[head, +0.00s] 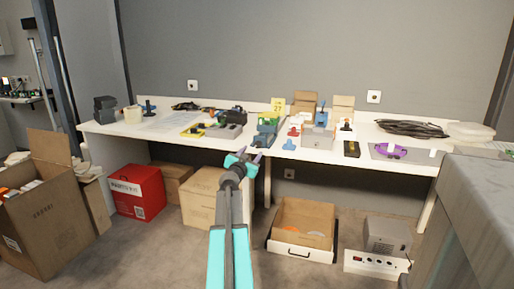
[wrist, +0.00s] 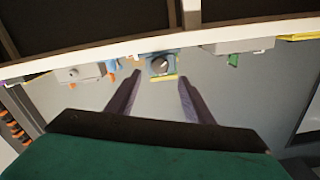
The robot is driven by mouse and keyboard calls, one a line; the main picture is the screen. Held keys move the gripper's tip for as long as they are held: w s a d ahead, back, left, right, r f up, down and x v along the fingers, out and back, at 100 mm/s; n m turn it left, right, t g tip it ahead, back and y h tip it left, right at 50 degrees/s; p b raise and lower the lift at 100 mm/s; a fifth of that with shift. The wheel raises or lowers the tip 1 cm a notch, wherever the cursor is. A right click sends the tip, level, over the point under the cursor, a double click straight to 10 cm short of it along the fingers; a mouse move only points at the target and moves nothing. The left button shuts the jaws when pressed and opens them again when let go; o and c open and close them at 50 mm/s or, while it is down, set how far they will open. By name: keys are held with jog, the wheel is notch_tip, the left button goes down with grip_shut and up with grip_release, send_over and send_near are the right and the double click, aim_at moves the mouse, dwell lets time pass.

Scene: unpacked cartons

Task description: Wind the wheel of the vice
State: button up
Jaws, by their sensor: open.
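The vice (head: 264,139) appears to be the blue-grey block at the front edge of the white bench, near its middle. In the wrist view, which looks upside down, the vice (wrist: 150,60) is a blue body with a round dark grey wheel (wrist: 161,66) facing me. My gripper (head: 248,156) is open and empty, in front of the bench edge and slightly left of the vice in the head view. In the wrist view the wheel shows between the tips of my gripper (wrist: 160,77), seemingly beyond them and apart. The wheel is too small to make out in the head view.
The white bench (head: 340,155) holds tools, small boxes (head: 305,100) and a cable coil (head: 412,128). A grey box (head: 317,137) stands right of the vice, a dark device (head: 225,130) left. Cartons (head: 205,195) stand below. A grey-covered surface (head: 480,200) is at right.

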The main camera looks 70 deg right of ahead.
aim_at(258, 145)
jog(key=shift+w+d, duration=0.15)
jog(key=shift+d, duration=1.85)
jog(key=shift+w+d, duration=0.1)
jog(key=shift+d, duration=1.85)
jog(key=c, duration=1)
